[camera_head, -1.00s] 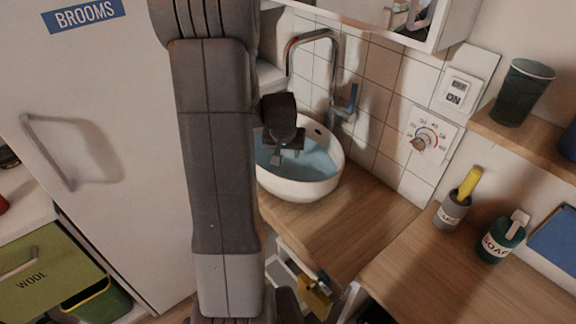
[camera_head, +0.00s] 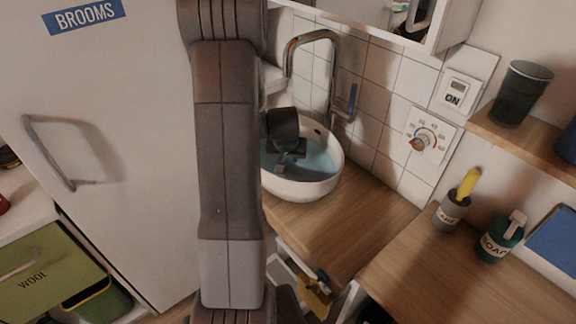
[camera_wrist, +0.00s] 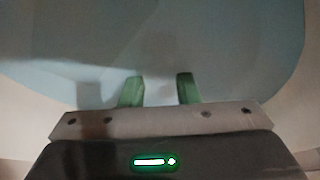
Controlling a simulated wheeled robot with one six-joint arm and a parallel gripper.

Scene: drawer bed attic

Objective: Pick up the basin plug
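The white oval basin (camera_head: 300,190) stands on the wooden counter and holds bluish water (camera_head: 318,165). The same water fills most of the wrist view (camera_wrist: 215,45). My gripper (camera_head: 284,166) is down inside the basin, pointing at the water. In the wrist view my gripper (camera_wrist: 160,90) shows two green fingertips with a clear gap between them. They look to be at or under the water. I cannot make out the basin plug in either view; the basin floor is blurred and partly hidden by my gripper.
A tall curved tap (camera_head: 312,40) with a blue handle (camera_head: 351,97) rises behind the basin. A tiled wall (camera_head: 378,110) is close behind. My arm hides the basin's left side. The wooden counter (camera_head: 345,225) to the right is clear near the basin.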

